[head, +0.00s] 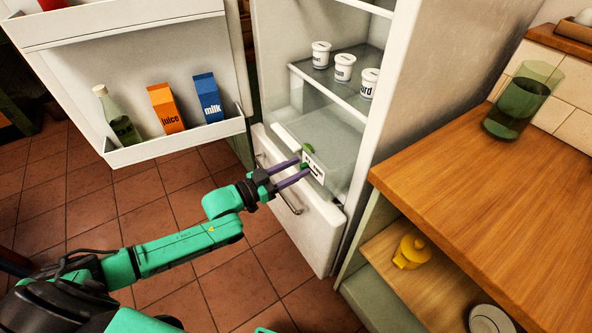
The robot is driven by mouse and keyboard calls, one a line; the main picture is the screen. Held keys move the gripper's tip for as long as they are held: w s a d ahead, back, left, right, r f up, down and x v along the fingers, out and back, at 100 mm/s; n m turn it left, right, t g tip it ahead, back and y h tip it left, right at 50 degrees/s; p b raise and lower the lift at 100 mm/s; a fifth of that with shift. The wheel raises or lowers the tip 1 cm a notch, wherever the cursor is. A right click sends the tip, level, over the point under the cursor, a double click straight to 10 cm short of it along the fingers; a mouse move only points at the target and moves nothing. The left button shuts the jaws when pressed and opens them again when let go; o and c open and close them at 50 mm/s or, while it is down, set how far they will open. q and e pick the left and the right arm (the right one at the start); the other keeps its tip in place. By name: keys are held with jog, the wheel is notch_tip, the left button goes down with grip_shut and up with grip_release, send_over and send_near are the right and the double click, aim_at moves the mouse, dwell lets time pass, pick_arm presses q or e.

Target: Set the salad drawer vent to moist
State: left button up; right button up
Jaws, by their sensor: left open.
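The fridge stands open, with the clear salad drawer (338,150) low inside it. A small white label strip (317,172) with dark markings is on the drawer front, and small green parts (309,149) show at its upper end and between my fingers. The lettering is too small to read, so I cannot tell the vent's setting. My left gripper (301,172) is open in front of the strip, its two purple fingers apart with a green bit between the tips. I cannot tell whether they touch it. My right gripper is not in view.
The open fridge door (135,70) at left holds a bottle, a juice carton (166,108) and a milk carton (208,98). Yogurt pots (343,67) stand on the shelf above. A white lower drawer (310,225) has a bar handle. A wooden counter (500,180) is at right.

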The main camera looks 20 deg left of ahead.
pick_arm(q)
jog(key=shift+w+d, duration=0.15)
grip_shut()
dwell(1.4)
